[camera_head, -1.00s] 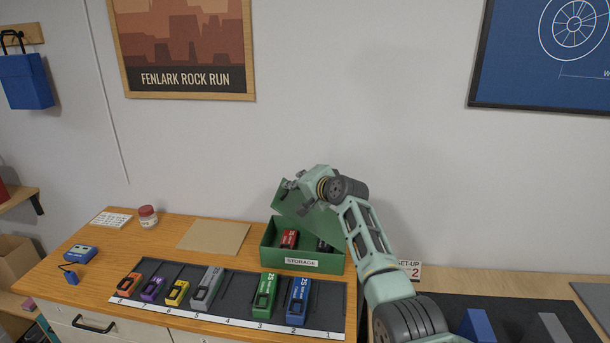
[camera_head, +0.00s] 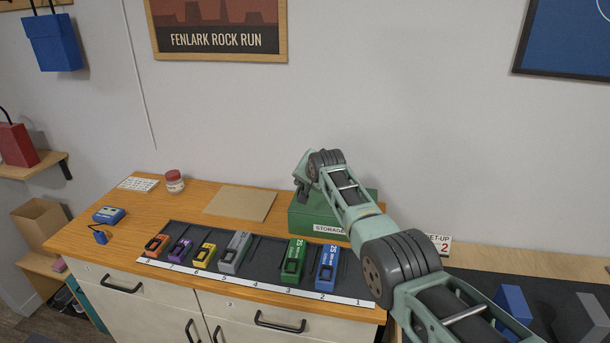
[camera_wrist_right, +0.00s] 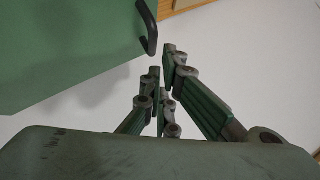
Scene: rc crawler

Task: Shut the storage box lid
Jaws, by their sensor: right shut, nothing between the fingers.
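The green storage box (camera_head: 302,222) stands at the back right of the wooden counter, with a "STORAGE" label on its front. Its green lid (camera_head: 366,193) now looks down over the box, and no contents show. My arm hides much of the top, so I cannot tell whether it is fully seated. My right gripper (camera_head: 301,196) is at the box's left end, small and partly hidden by its own wrist. In the right wrist view the fingers (camera_wrist_right: 162,68) are shut and empty, beside a green panel (camera_wrist_right: 65,50) with a dark handle (camera_wrist_right: 149,28). My left gripper is out of view.
A brown board (camera_head: 240,204) lies left of the box. A red-lidded jar (camera_head: 175,182) and a blue device (camera_head: 109,215) are farther left.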

